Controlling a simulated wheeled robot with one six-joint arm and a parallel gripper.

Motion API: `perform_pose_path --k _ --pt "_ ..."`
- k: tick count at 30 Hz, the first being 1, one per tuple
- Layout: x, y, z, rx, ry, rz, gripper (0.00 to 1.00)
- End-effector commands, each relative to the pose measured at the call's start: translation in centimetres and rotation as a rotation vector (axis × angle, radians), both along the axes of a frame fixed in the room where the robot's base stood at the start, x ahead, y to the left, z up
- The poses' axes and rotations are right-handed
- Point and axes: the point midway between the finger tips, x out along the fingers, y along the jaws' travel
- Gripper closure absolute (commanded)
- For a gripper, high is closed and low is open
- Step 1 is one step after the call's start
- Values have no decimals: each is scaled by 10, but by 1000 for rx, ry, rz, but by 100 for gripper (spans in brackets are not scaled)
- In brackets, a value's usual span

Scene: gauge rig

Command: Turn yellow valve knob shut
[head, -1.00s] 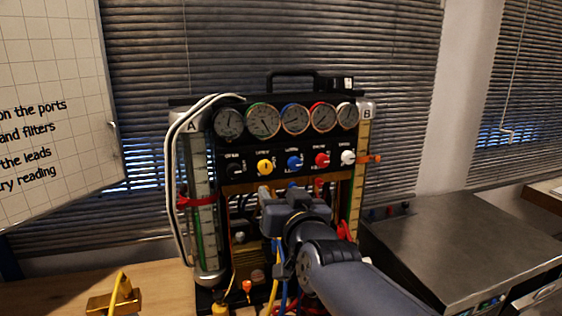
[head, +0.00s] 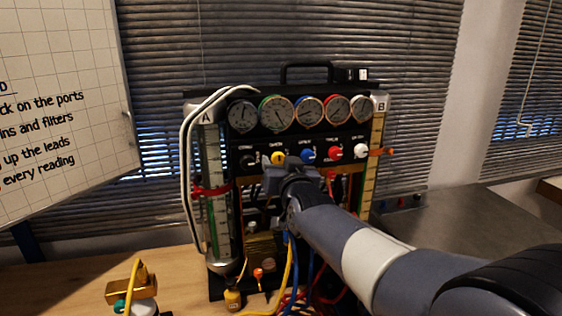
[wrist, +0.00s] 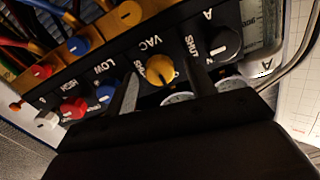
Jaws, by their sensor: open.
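The yellow valve knob (head: 278,158) sits on the black panel of the gauge rig, second from the left in the knob row. It also shows clearly in the wrist view (wrist: 160,70), under the label VAC, with its pointer aimed off to one side. My gripper (head: 284,170) is open just below and in front of the yellow knob in the head view. In the wrist view one grey finger (wrist: 130,92) stands between the yellow and blue knobs. I cannot tell whether the fingers touch the knob.
A black knob (wrist: 224,43) is on one side of the yellow knob, a blue knob (head: 307,155) on the other. Red (head: 333,152) and white (head: 361,150) knobs follow. Gauges (head: 277,112) stand above. Hoses (head: 289,262) hang below. A whiteboard (head: 60,90) is at left.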

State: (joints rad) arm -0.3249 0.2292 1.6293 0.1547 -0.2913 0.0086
Motion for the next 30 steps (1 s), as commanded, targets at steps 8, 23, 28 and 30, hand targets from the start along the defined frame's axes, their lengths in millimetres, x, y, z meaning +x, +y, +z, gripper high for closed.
perform_pose_path --k 8,23,28,30 --pt "3 1 0 0 0 0 48" --pt "2 1 0 0 0 0 84" --pt "2 1 0 0 0 0 92" --pt "2 1 -1 4 1 0 92"
